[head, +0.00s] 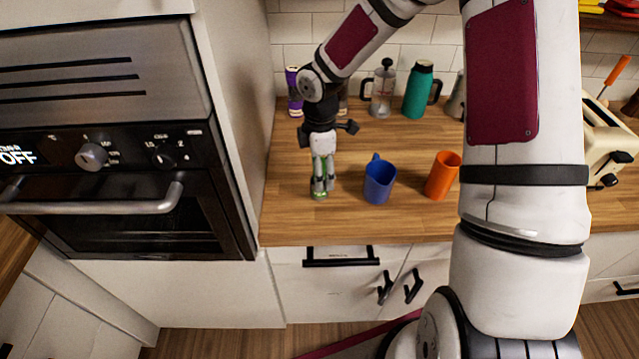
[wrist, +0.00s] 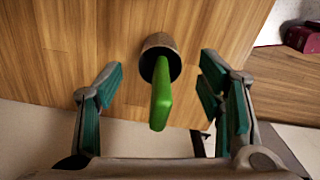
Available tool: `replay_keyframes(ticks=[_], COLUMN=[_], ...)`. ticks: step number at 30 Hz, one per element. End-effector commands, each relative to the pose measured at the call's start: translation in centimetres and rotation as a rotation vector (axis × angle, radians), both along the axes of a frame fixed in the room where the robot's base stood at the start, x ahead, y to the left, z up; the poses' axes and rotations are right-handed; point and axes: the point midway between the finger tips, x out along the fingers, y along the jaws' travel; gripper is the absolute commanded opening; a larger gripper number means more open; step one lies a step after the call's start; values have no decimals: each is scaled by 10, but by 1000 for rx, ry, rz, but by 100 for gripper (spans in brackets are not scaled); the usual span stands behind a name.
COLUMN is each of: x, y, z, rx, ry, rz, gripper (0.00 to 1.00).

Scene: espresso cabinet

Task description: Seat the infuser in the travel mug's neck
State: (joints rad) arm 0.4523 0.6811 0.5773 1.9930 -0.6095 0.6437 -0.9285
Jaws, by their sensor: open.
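A green upright tab (wrist: 161,98) rises out of a short, round brown body (wrist: 158,43) with a dark inside. I take this to be the infuser, standing on the wooden counter. My gripper (wrist: 162,78) is open above it, with teal-padded fingers apart on both sides of the green tab. In the head view my gripper (head: 319,188) points down near the counter's front, and a bit of green shows between its fingers. An orange cup (head: 442,176) without a visible handle stands to the right; I cannot tell if it is the travel mug.
A blue mug (head: 380,181) stands between my gripper and the orange cup. A teal flask (head: 419,89), a French press (head: 382,90) and a purple can (head: 294,92) stand at the back. The toaster (head: 609,137) is at right. The oven cabinet (head: 232,110) bounds the left side.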

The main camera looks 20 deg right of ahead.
Motion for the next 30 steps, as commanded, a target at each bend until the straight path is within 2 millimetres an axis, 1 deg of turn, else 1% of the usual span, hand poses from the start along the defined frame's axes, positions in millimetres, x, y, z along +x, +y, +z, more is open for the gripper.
replay_keyframes(ticks=[3, 7, 10, 16, 17, 18, 20, 21, 23, 30], x=[-2, -1, 0, 0, 0, 0, 0, 0, 0, 0], y=[1, 1, 0, 0, 0, 0, 0, 0, 0, 0], z=[-17, -31, -35, -36, -36, -35, -35, -35, -35, -35], rx=[2, 1, 0, 0, 0, 0, 0, 0, 0, 0], ry=[4, 2, 0, 0, 0, 0, 0, 0, 0, 0], rz=[1, 0, 0, 0, 0, 0, 0, 0, 0, 0], gripper=[61, 61, 61, 61, 55, 45, 32, 23, 10, 10])
